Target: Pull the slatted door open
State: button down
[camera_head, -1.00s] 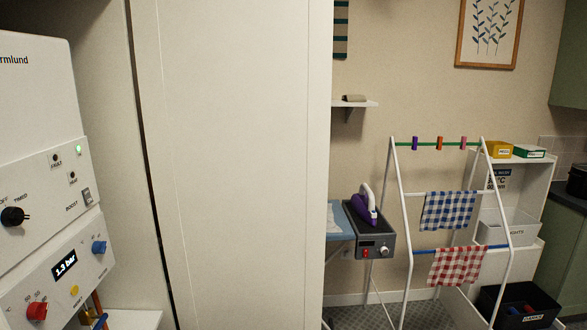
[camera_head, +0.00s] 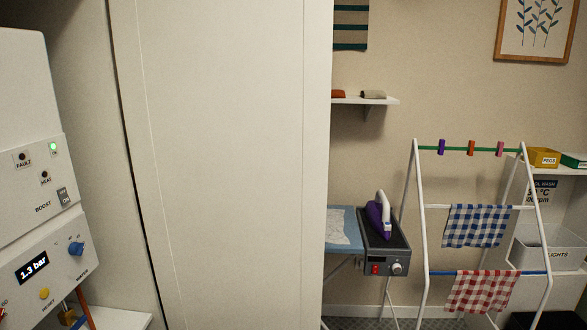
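A tall, pale, flat panel (camera_head: 230,165) fills the middle of the head view from top to bottom. It looks like a door or cupboard side standing edge-out, with a thin groove near each side. No slats and no handle show on the face I see, so I cannot tell whether it is the slatted door. A dark narrow gap runs down its left side. My gripper is not in view.
Left of the panel is a white boiler (camera_head: 35,200) with knobs. Right of it are an ironing board (camera_head: 343,232) with a purple iron (camera_head: 379,217), a clothes airer (camera_head: 417,230) with checked cloths, a wall shelf (camera_head: 365,100) and a white shelf unit (camera_head: 573,190).

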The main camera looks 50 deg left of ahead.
aim_at(226, 105)
jog(key=z, duration=0.05)
jog(key=i, duration=2.35)
jog(key=u, duration=3.5)
